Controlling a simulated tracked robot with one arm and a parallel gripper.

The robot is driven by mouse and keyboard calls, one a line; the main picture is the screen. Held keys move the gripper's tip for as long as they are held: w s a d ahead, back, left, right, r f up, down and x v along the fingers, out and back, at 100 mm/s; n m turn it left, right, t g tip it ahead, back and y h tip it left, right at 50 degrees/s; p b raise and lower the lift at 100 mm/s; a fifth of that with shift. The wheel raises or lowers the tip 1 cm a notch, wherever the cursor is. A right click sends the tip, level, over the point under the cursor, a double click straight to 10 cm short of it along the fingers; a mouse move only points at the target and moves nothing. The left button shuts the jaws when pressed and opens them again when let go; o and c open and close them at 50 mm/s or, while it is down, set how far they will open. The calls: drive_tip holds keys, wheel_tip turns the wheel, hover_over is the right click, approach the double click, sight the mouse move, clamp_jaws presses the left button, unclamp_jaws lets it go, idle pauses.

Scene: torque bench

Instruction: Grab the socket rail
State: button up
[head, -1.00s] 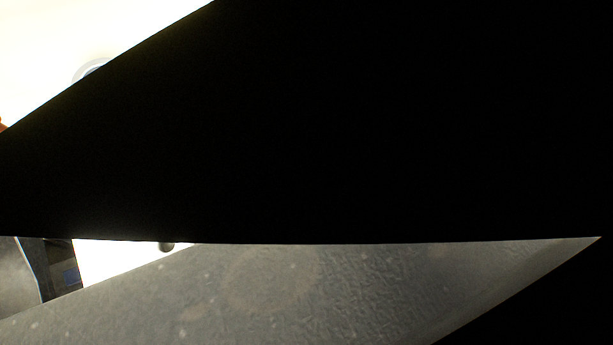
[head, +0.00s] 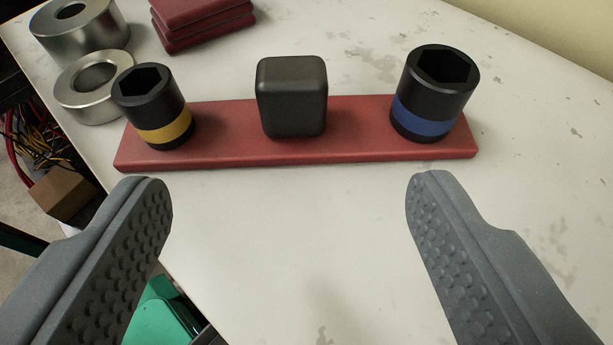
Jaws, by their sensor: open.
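The socket rail is a flat red bar (head: 230,148) lying across a white, stained bench top. A black socket with a yellow band (head: 152,105) stands upright on its left end. A black socket with a blue band (head: 433,92) stands upright on its right end. A black rounded block (head: 291,97) stands near the rail's middle. My gripper (head: 287,195) is open and empty, its two grey studded fingers spread wide on the near side of the rail. The fingertips appear apart from the rail, and the middle block lies between them in the picture.
Two metal rings (head: 92,88) stand at the upper left, close to the yellow-banded socket. Red slabs (head: 202,22) are stacked behind the rail. The bench's left edge runs down the left, with a cardboard box (head: 62,195) and a green object (head: 163,312) below. The bench right of the rail is clear.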

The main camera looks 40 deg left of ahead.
sight(293, 100)
drive_tip(key=shift+s+d+f, duration=0.3)
drive_tip(key=shift+d+f, duration=0.05)
drive_tip(key=shift+f, duration=0.3)
drive_tip(key=shift+t, duration=0.3)
drive_tip(key=p+x, duration=0.1)
drive_tip(key=x, duration=1.2)
drive_tip(key=shift+w+a+p, duration=0.15)
drive_tip(key=shift+a+p, duration=0.1)
drive_tip(key=shift+p, duration=0.15)
drive_tip(key=shift+r, duration=0.1)
drive_tip(key=c, duration=1.2)
